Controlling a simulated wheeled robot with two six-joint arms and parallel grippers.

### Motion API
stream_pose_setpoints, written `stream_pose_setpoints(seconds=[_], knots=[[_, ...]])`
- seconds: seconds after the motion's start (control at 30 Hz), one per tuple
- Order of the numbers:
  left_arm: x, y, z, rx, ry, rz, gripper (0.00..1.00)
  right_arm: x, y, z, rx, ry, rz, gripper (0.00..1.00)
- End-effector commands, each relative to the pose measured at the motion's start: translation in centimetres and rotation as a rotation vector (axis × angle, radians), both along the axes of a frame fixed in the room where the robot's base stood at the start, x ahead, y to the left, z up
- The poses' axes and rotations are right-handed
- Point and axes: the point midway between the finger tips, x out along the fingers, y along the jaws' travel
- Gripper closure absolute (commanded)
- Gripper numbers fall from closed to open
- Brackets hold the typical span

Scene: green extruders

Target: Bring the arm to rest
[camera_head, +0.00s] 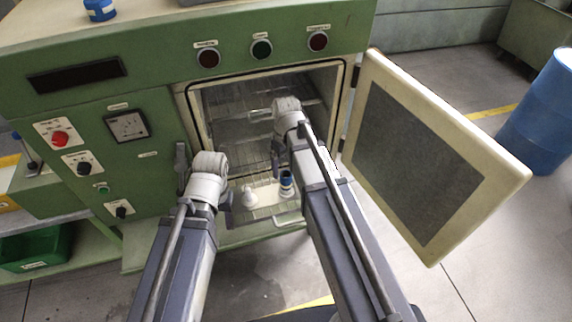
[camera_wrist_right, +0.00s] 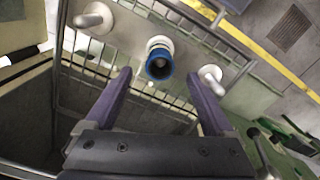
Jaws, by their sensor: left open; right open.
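My right gripper (camera_head: 277,166) reaches into the open green oven (camera_head: 150,190). In the right wrist view my right gripper (camera_wrist_right: 159,74) has its two fingers spread wide with nothing between them. A white cylinder with a blue rim (camera_head: 286,183) stands on a pale plate on the oven's lower rack; it also shows ahead of the fingers in the right wrist view (camera_wrist_right: 159,60), apart from them. My left gripper (camera_head: 227,203) is in front of the oven opening, at its left side; its fingers are mostly hidden by the wrist.
White pegs (camera_wrist_right: 95,18) flank the cylinder on the plate. The cream oven door (camera_head: 440,130) stands open to the right of my right arm. A blue drum (camera_head: 540,115) is at the far right. A green bin (camera_head: 35,247) sits at lower left.

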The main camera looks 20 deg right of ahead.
Motion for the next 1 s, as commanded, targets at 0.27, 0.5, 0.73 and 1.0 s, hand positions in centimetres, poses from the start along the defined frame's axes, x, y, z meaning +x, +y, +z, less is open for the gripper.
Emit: stream_pose_setpoints(seconds=[0.27, 0.5, 0.73, 1.0], knots=[[0.0, 0.0, 0.0, 0.0, 0.0, 0.0, 0.5, 0.0, 0.0, 0.0, 0.0, 0.0, 0.0, 0.12], [0.0, 0.0, 0.0, 0.0, 0.0, 0.0, 0.5, 0.0, 0.0, 0.0, 0.0, 0.0, 0.0, 0.12], [0.0, 0.0, -0.2, 0.0, 0.0, 0.0, 0.5, -2.4, 2.2, -0.2, -0.012, 0.008, -0.006, 0.12], [0.0, 0.0, -0.7, 0.0, 0.0, 0.0, 0.5, -11.2, 8.7, -0.6, -0.08, 0.022, -0.061, 0.12]])
